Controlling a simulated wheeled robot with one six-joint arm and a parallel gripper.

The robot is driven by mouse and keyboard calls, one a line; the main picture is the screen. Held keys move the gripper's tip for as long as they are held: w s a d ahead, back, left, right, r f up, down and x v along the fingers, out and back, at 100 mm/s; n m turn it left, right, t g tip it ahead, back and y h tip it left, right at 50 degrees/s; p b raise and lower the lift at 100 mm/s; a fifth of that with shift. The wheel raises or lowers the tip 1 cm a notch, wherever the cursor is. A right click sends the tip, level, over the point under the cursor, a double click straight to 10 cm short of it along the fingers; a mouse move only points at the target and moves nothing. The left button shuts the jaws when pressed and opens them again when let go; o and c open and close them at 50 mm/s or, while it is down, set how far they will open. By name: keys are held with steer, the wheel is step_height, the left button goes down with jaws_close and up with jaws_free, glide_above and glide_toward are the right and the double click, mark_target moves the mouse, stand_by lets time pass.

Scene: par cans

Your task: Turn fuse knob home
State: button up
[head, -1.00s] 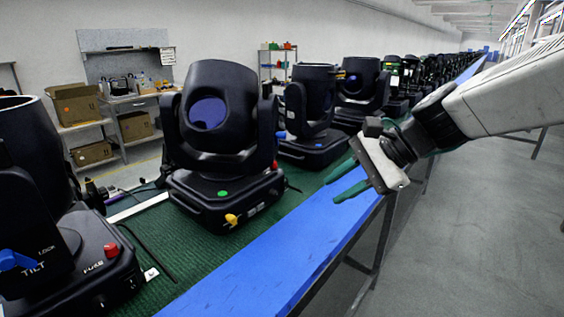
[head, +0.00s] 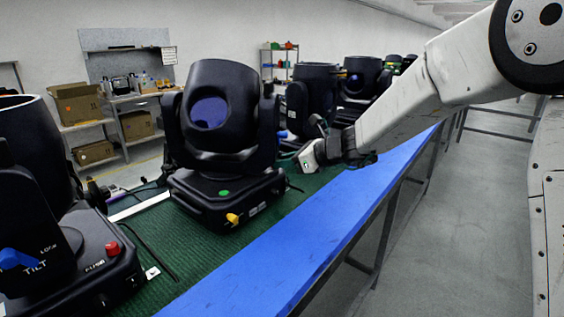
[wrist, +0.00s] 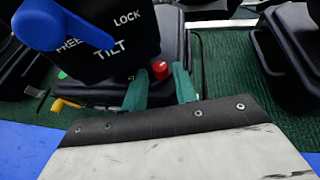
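A red knob (wrist: 160,68) sits on the black base of a moving-head light, seen in the wrist view near a blue lever (wrist: 55,24) by the words FREE, LOCK and TILT. My gripper (wrist: 161,76) has two green fingers apart, one on each side of the red knob in the picture. A gap shows on both sides of it; I cannot tell how deep the knob lies between them. In the head view my gripper (head: 300,158) is at the right side of the middle light (head: 215,140), its fingertips mostly hidden. A similar red FUSE knob (head: 112,249) is on the near left light.
The lights stand in a row on a green mat (head: 185,245) with a blue edge strip (head: 300,255). A yellow knob (head: 233,218) sticks out of the middle light's front. Another light (head: 312,95) stands close behind my gripper.

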steer(key=shift+w+a+f, duration=0.2)
steer(key=shift+w+a, duration=0.05)
steer(key=shift+a, duration=0.25)
steer(key=shift+c, duration=0.3)
jaws_close()
